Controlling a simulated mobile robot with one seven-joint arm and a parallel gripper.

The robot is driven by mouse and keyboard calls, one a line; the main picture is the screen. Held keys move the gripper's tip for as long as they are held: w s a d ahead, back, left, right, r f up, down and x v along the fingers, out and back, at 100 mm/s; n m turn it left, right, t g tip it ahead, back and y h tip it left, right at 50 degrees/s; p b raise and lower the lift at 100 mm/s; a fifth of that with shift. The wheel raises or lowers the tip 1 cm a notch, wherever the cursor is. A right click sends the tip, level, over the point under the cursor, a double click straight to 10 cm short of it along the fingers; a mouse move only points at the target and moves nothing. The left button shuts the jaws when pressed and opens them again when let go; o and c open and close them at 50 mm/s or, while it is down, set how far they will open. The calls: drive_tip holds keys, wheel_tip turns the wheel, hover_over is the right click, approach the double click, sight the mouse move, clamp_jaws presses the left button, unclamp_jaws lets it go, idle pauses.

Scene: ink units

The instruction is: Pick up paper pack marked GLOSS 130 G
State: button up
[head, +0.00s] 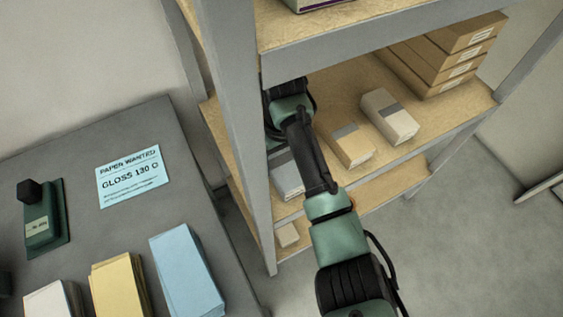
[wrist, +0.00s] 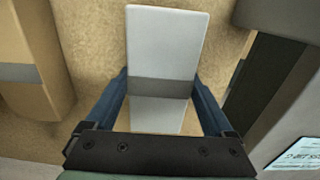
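A white pack with a grey band (wrist: 165,45) lies between my gripper's two blue fingers in the wrist view. My gripper (wrist: 161,72) has one finger along each long side of the pack. Whether the fingers press on it is not clear. In the head view a white pack with a grey band (head: 288,182) lies on the middle shelf beside the post, partly behind my arm. My gripper's fingers are hidden there. No GLOSS 130 G marking is readable on any pack. A light-blue sign (head: 132,177) on the desk reads "PAPER WANTED, GLOSS 130 G".
A grey shelf post (head: 237,130) stands close beside the pack. On the same shelf are a tan pack (head: 349,149), a pale pack (head: 390,120) and stacked brown boxes (head: 440,65). The upper shelf (head: 355,30) is above. The desk (head: 90,130) holds coloured paper stacks.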

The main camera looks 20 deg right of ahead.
clamp_jaws()
drive_tip(key=shift+r, duration=0.1)
